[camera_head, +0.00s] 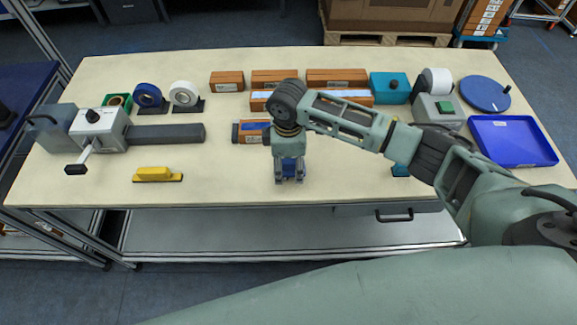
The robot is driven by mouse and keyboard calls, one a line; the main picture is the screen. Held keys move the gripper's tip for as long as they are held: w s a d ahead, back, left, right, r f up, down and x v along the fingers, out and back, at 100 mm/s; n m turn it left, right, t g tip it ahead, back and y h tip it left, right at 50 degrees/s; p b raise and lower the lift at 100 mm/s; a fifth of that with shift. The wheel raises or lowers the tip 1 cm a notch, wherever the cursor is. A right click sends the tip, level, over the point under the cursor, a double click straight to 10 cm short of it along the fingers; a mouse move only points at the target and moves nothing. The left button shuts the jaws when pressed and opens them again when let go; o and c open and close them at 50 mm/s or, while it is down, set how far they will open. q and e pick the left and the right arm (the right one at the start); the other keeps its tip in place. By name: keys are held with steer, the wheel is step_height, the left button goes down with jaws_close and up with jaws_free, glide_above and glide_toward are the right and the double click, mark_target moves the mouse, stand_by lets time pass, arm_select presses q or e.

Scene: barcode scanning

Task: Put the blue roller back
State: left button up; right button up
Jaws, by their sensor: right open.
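My right gripper (289,179) points down over the front middle of the table (230,185). Its fingers are open around a blue object (289,166), probably the blue roller. The gripper hides much of it, so I cannot tell its full shape or whether the fingers touch it. A roll of blue tape (148,95) stands on a dark holder at the back left, beside a white roll (184,93). My left gripper is not in view.
A grey device with a crank (98,128) and a yellow-handled tool (157,174) are at the left. Brown boxes (338,78) line the back. A blue tray (512,141) and a blue disc (485,93) are at the right. The front left-middle is clear.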

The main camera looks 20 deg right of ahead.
mark_target(289, 161)
arm_select(q)
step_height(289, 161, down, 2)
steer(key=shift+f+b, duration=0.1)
steer(key=shift+b, duration=0.85)
arm_select(e)
step_height(289, 161, up, 12)
steer(key=shift+f, duration=0.15)
steer(key=shift+d, duration=0.1)
